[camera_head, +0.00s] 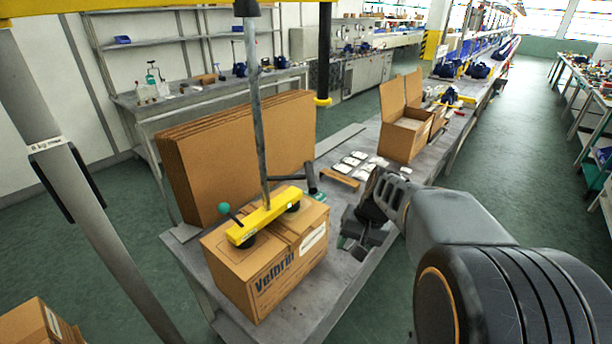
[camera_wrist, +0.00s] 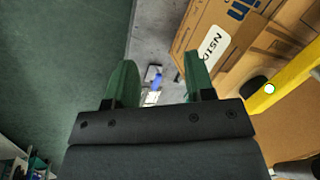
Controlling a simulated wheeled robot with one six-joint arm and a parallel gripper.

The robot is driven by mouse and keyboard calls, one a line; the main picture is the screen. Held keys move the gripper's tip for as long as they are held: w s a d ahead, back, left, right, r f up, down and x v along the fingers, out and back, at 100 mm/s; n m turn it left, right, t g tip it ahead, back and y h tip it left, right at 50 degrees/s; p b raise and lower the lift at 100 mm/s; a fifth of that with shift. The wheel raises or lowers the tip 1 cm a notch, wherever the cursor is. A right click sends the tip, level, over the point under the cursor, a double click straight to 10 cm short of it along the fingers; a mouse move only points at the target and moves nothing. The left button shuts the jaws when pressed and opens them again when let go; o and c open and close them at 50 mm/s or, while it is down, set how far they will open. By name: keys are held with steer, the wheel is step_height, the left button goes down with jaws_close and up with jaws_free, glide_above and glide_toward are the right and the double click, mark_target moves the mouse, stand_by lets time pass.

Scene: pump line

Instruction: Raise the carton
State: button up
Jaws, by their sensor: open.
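The closed brown carton (camera_head: 285,272), with dark lettering and a white label, stands on the near end of the grey bench. A yellow lifter bar (camera_head: 262,218) rests across its top with black suction cups at both ends, hanging from a grey tube (camera_head: 256,110). A lever with a green knob (camera_head: 224,208) is at the bar's left end. My gripper (camera_head: 352,238) is open and empty, right of the carton. In the wrist view my gripper (camera_wrist: 160,72) points down past the carton's labelled side (camera_wrist: 208,32). The yellow bar (camera_wrist: 292,80) shows at right there.
Flat brown cardboard sheets (camera_head: 240,145) stand behind the carton. An open box (camera_head: 404,134) and small white parts (camera_head: 352,160) lie farther along the bench (camera_head: 312,292). A grey post (camera_head: 80,190) stands at left. Another carton (camera_head: 38,322) is at lower left. Green floor is clear at right.

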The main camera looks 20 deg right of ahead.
steer(key=w+d+r+m+t+y, duration=0.1)
steer(key=w+d+r+m+y, duration=0.15)
steer(key=w+d+y, duration=0.5)
steer(key=n+t+y, duration=0.1)
steer(key=n+y, duration=0.3)
steer(key=n, duration=0.1)
glide_toward(310, 175)
steer(key=d+f, duration=0.2)
steer(key=d, duration=0.3)
steer(key=shift+n+y, duration=0.25)
steer(key=shift+y, duration=0.3)
steer(key=shift+r+p+x, duration=0.2)
steer(key=shift+p+x, duration=0.3)
steer(key=shift+x, duration=3.1)
steer(key=shift+r+p+x, duration=0.2)
steer(key=shift+p+x, duration=0.3)
steer(key=shift+x, duration=3.15)
steer(key=shift+c, duration=0.4)
